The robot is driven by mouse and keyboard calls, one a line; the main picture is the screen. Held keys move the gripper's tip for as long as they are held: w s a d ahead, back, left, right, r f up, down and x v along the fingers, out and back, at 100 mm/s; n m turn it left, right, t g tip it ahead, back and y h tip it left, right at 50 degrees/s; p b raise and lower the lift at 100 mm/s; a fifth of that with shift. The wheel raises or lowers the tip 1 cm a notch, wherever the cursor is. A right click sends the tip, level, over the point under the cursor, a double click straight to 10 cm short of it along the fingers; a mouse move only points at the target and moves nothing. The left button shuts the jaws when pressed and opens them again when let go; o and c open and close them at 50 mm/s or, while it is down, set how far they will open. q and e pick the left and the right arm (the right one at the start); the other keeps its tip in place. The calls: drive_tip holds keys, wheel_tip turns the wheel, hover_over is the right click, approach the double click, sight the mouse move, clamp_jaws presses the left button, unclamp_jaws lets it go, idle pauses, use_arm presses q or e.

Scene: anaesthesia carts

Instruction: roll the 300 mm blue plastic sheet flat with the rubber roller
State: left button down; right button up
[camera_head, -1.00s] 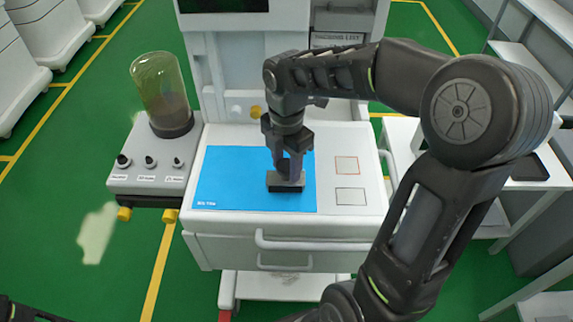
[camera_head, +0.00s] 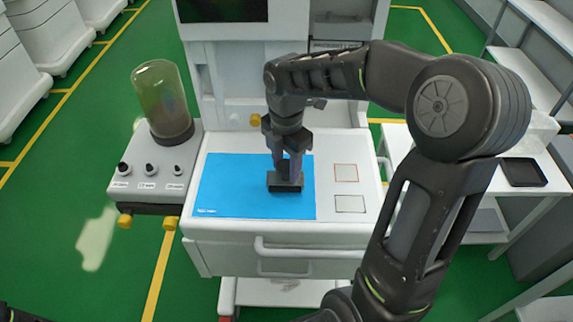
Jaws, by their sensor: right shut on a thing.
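The blue plastic sheet (camera_head: 235,190) lies on the white top of the cart, and I see no clear bulge in it from here. My right gripper (camera_head: 285,174) points down over the right part of the sheet. It is shut on the dark rubber roller (camera_head: 285,183), which rests on or just above the sheet; I cannot tell whether it presses. The gripper and roller hide a small part of the sheet. My left gripper is not in view; only a dark bit of my left arm shows at the bottom left corner.
A red outlined square (camera_head: 346,173) and a dark outlined square (camera_head: 350,204) mark the cart top right of the sheet. A glass canister (camera_head: 160,95) stands on a knobbed side panel (camera_head: 150,178) at left. A side table with a dark tablet (camera_head: 523,172) stands at right.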

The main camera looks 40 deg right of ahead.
drive_tip(key=shift+w+d+f, duration=0.1)
drive_tip(key=shift+w+d, duration=0.55)
drive_tip(key=shift+w, duration=0.1)
drive_tip(key=shift+w+p, duration=0.1)
drive_tip(key=shift+p, duration=0.25)
drive_tip(key=shift+w+d+p, duration=0.4)
drive_tip(key=shift+w+d, duration=0.25)
drive_tip(key=shift+w, duration=0.15)
drive_tip(key=shift+w, duration=0.1)
drive_tip(key=shift+w+d+p, duration=0.3)
drive_tip(key=shift+w, duration=0.05)
drive_tip(key=shift+w+d, duration=0.3)
drive_tip(key=shift+w, duration=0.05)
drive_tip(key=shift+w, duration=0.1)
